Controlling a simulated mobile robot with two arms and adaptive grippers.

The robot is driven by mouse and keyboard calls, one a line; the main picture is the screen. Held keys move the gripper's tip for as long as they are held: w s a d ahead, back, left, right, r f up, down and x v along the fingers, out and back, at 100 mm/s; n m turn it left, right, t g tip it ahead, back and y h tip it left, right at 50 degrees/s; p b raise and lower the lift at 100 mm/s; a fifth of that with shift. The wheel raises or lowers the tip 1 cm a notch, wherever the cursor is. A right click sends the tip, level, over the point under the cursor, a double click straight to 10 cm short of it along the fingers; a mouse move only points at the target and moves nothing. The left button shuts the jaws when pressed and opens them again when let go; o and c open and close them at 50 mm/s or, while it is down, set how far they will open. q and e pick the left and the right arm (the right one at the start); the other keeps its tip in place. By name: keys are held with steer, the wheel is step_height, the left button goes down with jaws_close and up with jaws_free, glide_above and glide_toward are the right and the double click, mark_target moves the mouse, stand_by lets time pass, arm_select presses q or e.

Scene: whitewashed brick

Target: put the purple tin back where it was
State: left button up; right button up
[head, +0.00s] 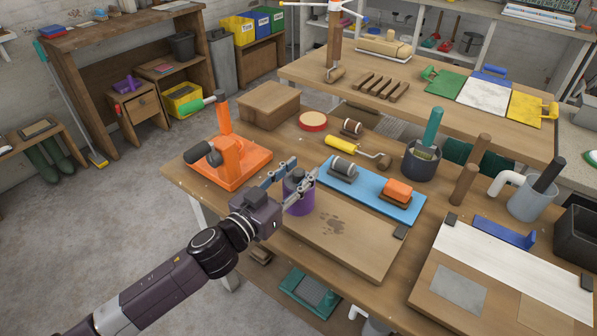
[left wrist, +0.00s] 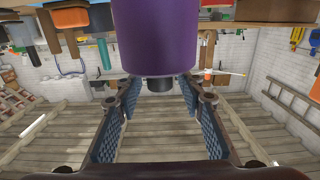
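The purple tin (head: 300,204) with a dark top is at the left edge of the near table, between the orange stand and the wooden board. In the left wrist view the purple tin (left wrist: 158,38) fills the top centre, across the line of the two blue-padded fingers. I cannot tell whether its base touches the table. My right gripper is not in view.
An orange stand (head: 238,168) is left of the tin. A blue mat (head: 366,193) with a grey-ended block and an orange block lies to its right. A wooden board (head: 352,242) is in front. A cardboard box (head: 268,105) and a dark pot (head: 420,166) stand farther back.

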arm_select(q)
steer(key=shift+r, duration=0.1)
steer(key=v, duration=1.2)
stand_by(0.4)
